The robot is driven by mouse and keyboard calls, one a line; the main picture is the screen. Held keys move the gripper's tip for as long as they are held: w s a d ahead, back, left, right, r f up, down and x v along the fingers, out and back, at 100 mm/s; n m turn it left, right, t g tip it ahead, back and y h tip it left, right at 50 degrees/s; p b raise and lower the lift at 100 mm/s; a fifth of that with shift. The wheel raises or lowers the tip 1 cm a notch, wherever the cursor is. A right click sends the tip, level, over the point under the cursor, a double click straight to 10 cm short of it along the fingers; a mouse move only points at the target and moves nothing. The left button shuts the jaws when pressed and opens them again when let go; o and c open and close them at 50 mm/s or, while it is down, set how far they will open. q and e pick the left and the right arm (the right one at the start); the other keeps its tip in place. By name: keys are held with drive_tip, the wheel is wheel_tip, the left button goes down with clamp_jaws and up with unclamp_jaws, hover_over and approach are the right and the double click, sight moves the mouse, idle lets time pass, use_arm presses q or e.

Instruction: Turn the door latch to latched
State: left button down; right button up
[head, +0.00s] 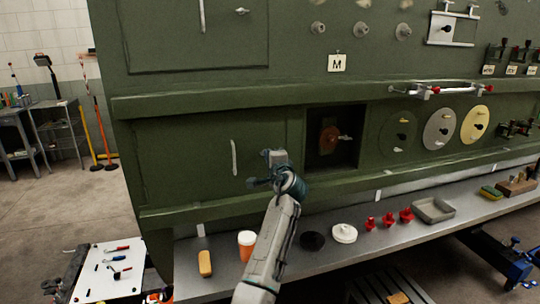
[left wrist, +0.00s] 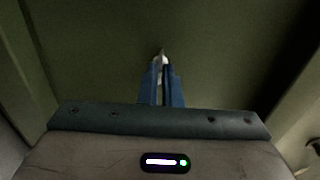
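A green door panel (head: 200,160) with a thin pale upright handle (head: 234,157) is in the lower left of the fuselage side. My left gripper (head: 258,182) is in front of this panel, right of the handle. In the left wrist view its two blue fingers (left wrist: 161,80) are close together, with a small pale metal piece, seemingly the door latch (left wrist: 163,57), at their tips. Most of the latch is hidden by the fingers, so its angle cannot be told. My right gripper is not in view.
Right of the door is an open dark recess (head: 322,150) with a reddish-brown part inside. Green rails (head: 200,104) run above and below the door.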

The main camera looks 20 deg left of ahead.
use_arm(q)
drive_tip(key=shift+a+r, duration=0.1)
drive_tip(key=shift+r, duration=0.2)
drive_tip(key=c, duration=1.9)
unclamp_jaws()
drive_tip(key=shift+o, duration=1.4)
drive_tip(key=shift+a+f, duration=0.1)
drive_tip(key=shift+a, duration=0.05)
drive_tip(key=shift+w+f, duration=0.1)
drive_tip(key=shift+f, duration=0.1)
